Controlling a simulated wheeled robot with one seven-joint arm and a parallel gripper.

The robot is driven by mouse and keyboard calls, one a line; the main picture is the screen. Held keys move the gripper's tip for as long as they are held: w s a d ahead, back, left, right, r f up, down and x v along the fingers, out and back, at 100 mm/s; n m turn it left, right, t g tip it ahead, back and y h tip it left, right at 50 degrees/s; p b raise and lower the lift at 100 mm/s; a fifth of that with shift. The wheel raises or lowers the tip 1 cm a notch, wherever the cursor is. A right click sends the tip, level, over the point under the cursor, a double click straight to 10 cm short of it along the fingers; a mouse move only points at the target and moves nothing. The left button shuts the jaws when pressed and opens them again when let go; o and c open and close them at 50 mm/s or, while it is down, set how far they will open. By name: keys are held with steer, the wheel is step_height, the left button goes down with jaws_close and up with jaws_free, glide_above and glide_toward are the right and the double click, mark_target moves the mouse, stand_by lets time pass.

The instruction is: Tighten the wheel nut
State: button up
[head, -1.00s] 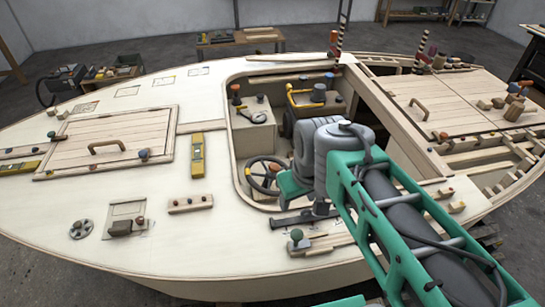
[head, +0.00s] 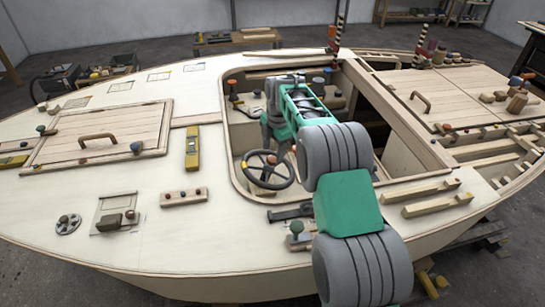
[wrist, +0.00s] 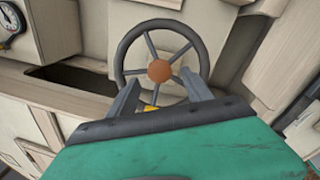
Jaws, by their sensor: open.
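The steering wheel (head: 249,178) stands in the cockpit opening, with a dark rim and several grey spokes. Its round orange-brown wheel nut (wrist: 160,71) sits at the hub; in the head view the nut (head: 271,160) is small. A yellow mark (wrist: 151,108) shows at the near rim in the wrist view. My gripper (wrist: 162,93) is open and empty. Its two grey fingers point at the wheel, one on either side of the nut's line, with the nut beyond the tips. I see no contact with the nut. The green gripper body hides part of the near rim.
The cockpit edge (head: 232,150) surrounds the wheel. A round gauge (wrist: 10,22) is at the upper left in the wrist view. A yellow level (head: 192,148) and a wooden strip with knobs (head: 184,196) lie on the deck left of the cockpit.

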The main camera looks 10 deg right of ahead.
mark_target(272, 158)
steer(key=f, duration=0.3)
steer(key=shift+w+a+f, duration=0.1)
steer(key=shift+w+f, duration=0.1)
steer(key=shift+c, duration=0.2)
jaws_close()
